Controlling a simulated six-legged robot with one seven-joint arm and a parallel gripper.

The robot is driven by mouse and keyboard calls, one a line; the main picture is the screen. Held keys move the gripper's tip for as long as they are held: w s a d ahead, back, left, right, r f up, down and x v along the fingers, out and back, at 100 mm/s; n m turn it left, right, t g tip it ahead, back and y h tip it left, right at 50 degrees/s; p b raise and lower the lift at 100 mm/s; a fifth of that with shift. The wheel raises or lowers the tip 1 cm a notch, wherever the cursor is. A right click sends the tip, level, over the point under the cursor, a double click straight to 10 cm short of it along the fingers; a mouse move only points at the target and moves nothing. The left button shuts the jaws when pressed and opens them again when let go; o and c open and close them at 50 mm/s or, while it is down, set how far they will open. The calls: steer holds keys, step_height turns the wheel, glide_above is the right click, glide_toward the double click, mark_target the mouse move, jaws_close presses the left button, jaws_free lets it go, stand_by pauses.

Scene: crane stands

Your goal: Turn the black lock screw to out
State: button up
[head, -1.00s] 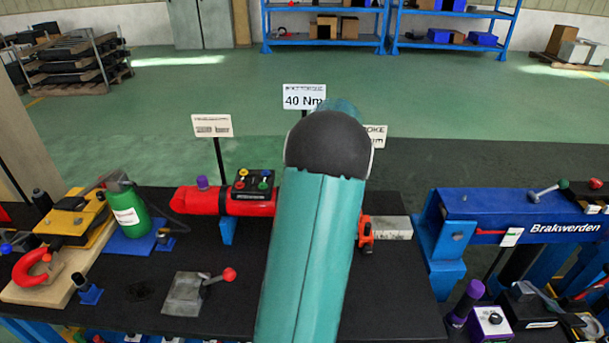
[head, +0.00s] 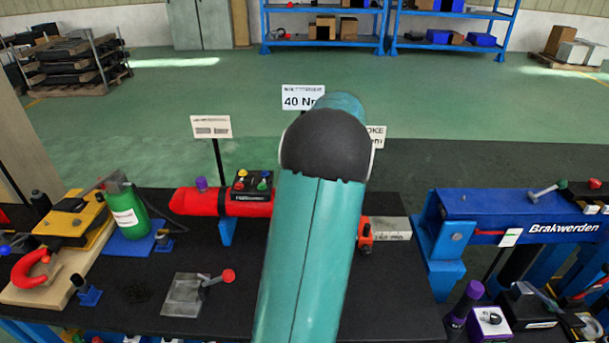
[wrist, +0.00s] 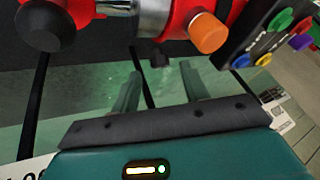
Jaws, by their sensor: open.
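In the wrist view a small black screw head (wrist: 160,60), which looks like the lock screw, sticks out beside the red cylinder body. My gripper (wrist: 160,73) is open, with its two teal fingers pointing toward it. The screw head shows in the gap between the fingertips, and I cannot tell whether it is touched. A larger round black knob (wrist: 45,25) is at the upper left. The red cylinder (head: 220,203) lies across the bench in the head view; my arm hides its right part, the screw and my gripper.
An orange cap (wrist: 208,33) and a button box (wrist: 275,35) are close to the fingers. In the head view a 40 Nm sign (head: 303,97) stands behind my arm. A lever plate (head: 185,294) lies in front, and a blue beam (head: 520,213) is at right.

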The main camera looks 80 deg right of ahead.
steer(key=v, duration=1)
steer(key=shift+a+r, duration=0.1)
steer(key=shift+r, duration=0.05)
steer(key=w+a+r+n, duration=0.2)
steer(key=w+a, duration=0.6)
steer(key=w, duration=0.2)
steer(key=w+a+r+n, duration=0.1)
steer(key=w+a+r, duration=0.1)
steer(key=w+a, duration=0.75)
steer(key=w+a+n, duration=0.1)
steer(key=w+a, duration=0.2)
steer(key=a, duration=0.3)
steer(key=w+a+r+n+g+y, duration=0.1)
steer(key=w+a, duration=0.1)
steer(key=a, duration=0.3)
steer(key=w+a+n, duration=0.1)
steer(key=w+a, duration=0.2)
steer(key=a, duration=0.3)
steer(key=s+a+f+n, duration=0.1)
steer(key=s+a, duration=0.1)
steer(key=a, duration=0.6)
steer(key=s+a+f+n+t, duration=0.1)
steer(key=s+a+f+n, duration=0.1)
steer(key=a, duration=0.7)
steer(key=s+a+f+n+y, duration=0.1)
steer(key=s+a, duration=0.1)
steer(key=a, duration=0.7)
steer(key=shift+s+f+n, duration=0.2)
steer(key=shift+s+n, duration=0.1)
steer(key=shift+n, duration=0.1)
